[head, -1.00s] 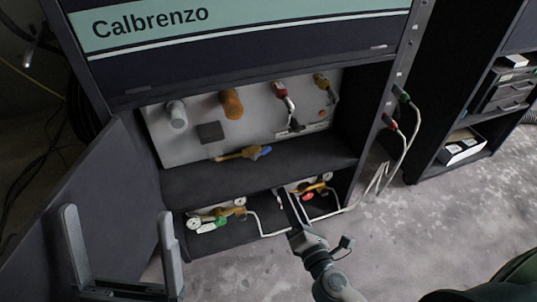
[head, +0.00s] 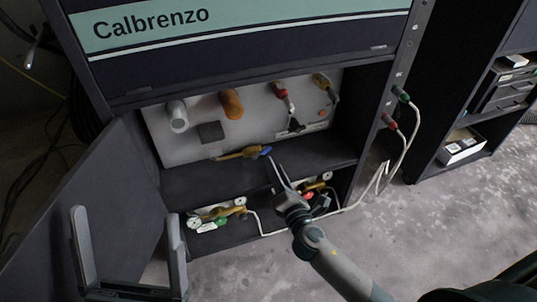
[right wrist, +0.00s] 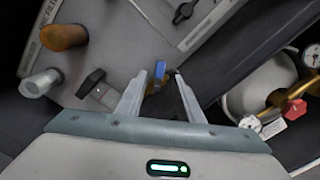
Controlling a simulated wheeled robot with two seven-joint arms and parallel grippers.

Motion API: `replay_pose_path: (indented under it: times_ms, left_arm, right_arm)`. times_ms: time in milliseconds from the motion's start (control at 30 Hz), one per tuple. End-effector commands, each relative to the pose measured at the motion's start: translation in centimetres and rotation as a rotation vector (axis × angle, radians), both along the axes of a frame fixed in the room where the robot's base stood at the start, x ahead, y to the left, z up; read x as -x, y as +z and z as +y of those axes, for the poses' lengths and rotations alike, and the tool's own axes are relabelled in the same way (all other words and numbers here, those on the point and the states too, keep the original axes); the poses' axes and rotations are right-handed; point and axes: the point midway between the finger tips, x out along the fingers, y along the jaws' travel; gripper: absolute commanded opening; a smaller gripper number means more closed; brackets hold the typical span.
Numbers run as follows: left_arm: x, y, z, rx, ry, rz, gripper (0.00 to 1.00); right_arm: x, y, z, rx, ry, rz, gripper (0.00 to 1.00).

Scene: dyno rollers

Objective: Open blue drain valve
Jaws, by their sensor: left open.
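The blue drain valve handle (head: 266,151) sits on the end of a brass valve body (head: 236,154) at the bottom of the light panel in the cabinet. My right gripper (head: 271,163) reaches up from below, its tips close to the blue handle. In the right wrist view the blue handle (right wrist: 160,70) shows between the tips of the right gripper (right wrist: 160,76). Its two fingers are apart, and I cannot tell whether either touches the handle. My left gripper (head: 125,213) is open and empty at the lower left, in front of the open cabinet door.
Gas bottles with brass valves (head: 225,212) lie in the lower compartment. The open door (head: 95,215) stands at left. White hoses (head: 405,145) hang at right.

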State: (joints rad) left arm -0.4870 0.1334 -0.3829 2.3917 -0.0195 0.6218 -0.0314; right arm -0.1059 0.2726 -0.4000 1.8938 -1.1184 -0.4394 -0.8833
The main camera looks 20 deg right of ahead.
Motion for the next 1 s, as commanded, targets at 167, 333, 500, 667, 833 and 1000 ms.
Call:
replay_pose_path:
  times_ms: [167,333,500,667,833,1000]
  left_arm:
    - [0.1,0.2,0.2,0.005,0.003,-0.025,1.00]
    - [0.2,0.9,0.6,0.012,0.008,-0.067,1.00]
    - [0.3,1.3,0.8,0.018,0.011,-0.088,1.00]
    - [0.4,1.5,0.9,0.022,0.013,-0.095,1.00]
    - [0.4,1.5,0.9,0.022,0.014,-0.094,1.00]
    - [0.3,1.4,0.9,0.021,0.014,-0.090,1.00]
  right_arm:
    - [-3.0,0.0,0.0,0.001,-0.001,-0.002,0.34]
    - [-5.0,0.0,0.2,0.001,0.000,-0.001,0.34]
    - [-6.0,0.0,0.2,0.000,0.000,0.000,0.34]
    - [-6.2,0.0,0.2,0.000,-0.001,0.001,0.34]
    - [-6.2,0.0,0.2,0.000,0.000,0.000,0.34]
    - [-6.2,0.0,0.2,0.000,0.000,0.000,0.00]
